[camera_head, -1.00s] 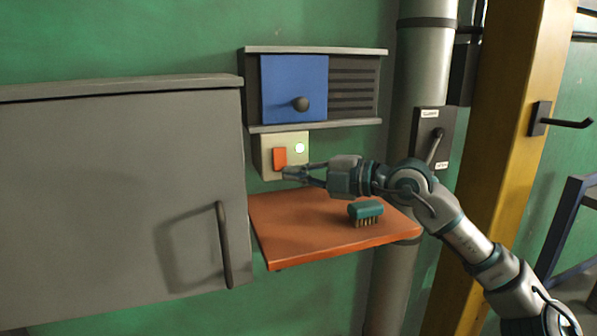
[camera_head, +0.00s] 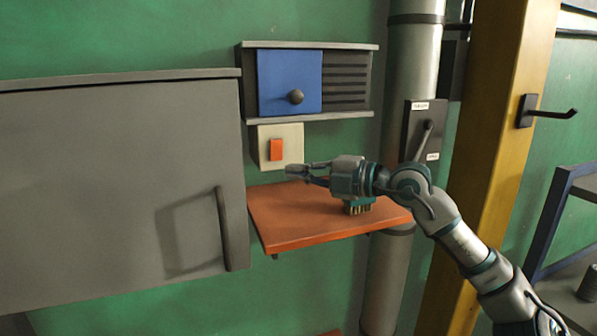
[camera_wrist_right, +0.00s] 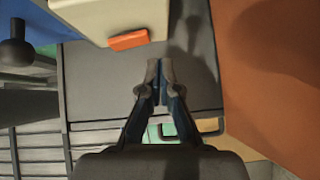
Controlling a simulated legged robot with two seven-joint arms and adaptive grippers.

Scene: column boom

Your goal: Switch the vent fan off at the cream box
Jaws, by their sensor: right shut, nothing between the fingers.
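The cream box (camera_head: 293,142) is on the green wall under the vent unit, with an orange rocker switch (camera_head: 275,149) on its front. No lit lamp shows on the box. In the right wrist view the cream box (camera_wrist_right: 120,14) and its orange switch (camera_wrist_right: 129,40) are at the top. My right gripper (camera_head: 290,171) is shut and empty, just below the box's lower edge in the head view. Its fingertips also show in the wrist view (camera_wrist_right: 160,68), apart from the switch. My left gripper is out of view.
A vent unit with a blue door (camera_head: 290,82) and dark slats is above the box. An orange shelf (camera_head: 290,220) below holds a teal brush (camera_head: 358,206), partly hidden by my right arm. A grey cabinet (camera_head: 110,180) is left; a pipe lever (camera_head: 425,140) is right.

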